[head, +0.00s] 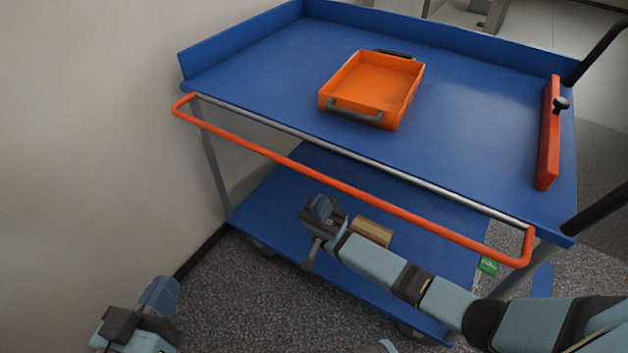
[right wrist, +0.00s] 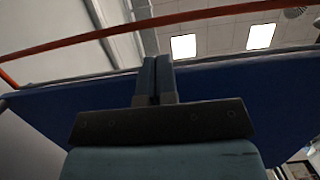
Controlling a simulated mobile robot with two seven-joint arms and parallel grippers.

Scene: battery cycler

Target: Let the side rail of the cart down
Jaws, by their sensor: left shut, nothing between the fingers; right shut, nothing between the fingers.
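The cart (head: 456,127) has a blue top deck. Its orange side rail (head: 335,184) runs along the near long edge, outside and below that edge in the head view; its exact tilt is hard to tell. The rail also crosses the top of the right wrist view (right wrist: 150,23), with a gap between it and the deck. My left gripper (head: 160,293) is shut and empty at lower left, away from the cart.
An orange tray (head: 348,104) and a red bar with a black knob (head: 549,135) are on the deck. A tan box (head: 371,231) lies on the lower blue shelf (head: 275,203). A wall (head: 85,130) stands close on the left. Grey carpet lies in front.

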